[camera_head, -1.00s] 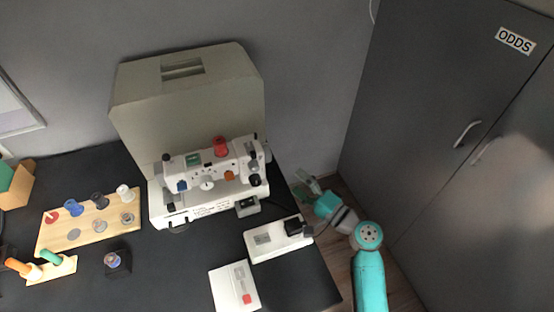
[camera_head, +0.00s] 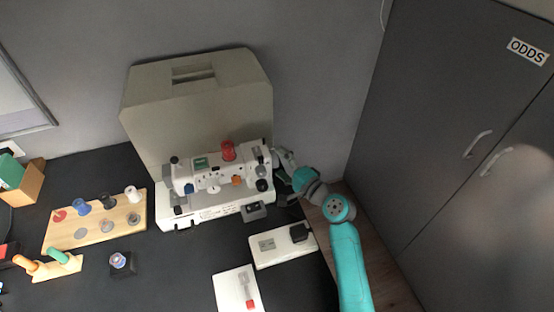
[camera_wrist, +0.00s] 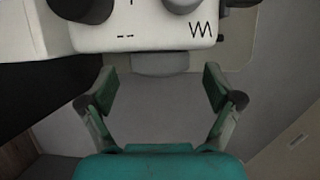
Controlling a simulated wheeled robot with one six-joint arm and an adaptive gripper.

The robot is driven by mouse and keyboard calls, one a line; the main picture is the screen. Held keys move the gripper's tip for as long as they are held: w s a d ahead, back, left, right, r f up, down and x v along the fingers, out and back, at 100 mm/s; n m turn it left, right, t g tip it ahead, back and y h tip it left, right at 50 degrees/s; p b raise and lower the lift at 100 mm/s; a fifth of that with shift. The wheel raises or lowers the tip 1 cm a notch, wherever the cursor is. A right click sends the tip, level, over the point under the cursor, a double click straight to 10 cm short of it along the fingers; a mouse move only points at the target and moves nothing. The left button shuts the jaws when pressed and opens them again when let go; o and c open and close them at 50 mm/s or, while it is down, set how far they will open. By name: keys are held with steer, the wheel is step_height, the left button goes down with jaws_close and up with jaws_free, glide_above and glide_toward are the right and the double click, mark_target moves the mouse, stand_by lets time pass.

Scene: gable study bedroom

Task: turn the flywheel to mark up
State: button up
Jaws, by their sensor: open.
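The white sewing machine (camera_head: 215,185) stands on the dark table with its right end toward my arm. In the wrist view a grey rounded part, which looks like the flywheel (camera_wrist: 158,63), sticks out from the machine's white end between my fingertips. No mark shows on it. My gripper (camera_wrist: 159,84) is open, with one finger on each side of the grey part and gaps to both. In the head view my gripper (camera_head: 283,157) is beside the machine's right end, where it largely hides the flywheel.
A beige cover (camera_head: 195,100) stands behind the machine. A white pedal-like box (camera_head: 272,248) and another white box (camera_head: 232,290) lie in front. A wooden spool board (camera_head: 95,222) is at left. A dark cabinet (camera_head: 450,130) stands at right.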

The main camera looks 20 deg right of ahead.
steer(key=shift+x, duration=1)
steer(key=c, duration=1.1)
steer(key=shift+c, duration=0.2)
steer(key=shift+f+t, duration=0.1)
steer(key=shift+t, duration=0.3)
steer(key=shift+a+n+t+y, duration=0.1)
steer(key=shift+n+t+y, duration=0.2)
steer(key=shift+n+t, duration=0.1)
steer(key=shift+f+n+t, duration=0.1)
steer(key=shift+n+t, duration=0.2)
steer(key=shift+t, duration=0.3)
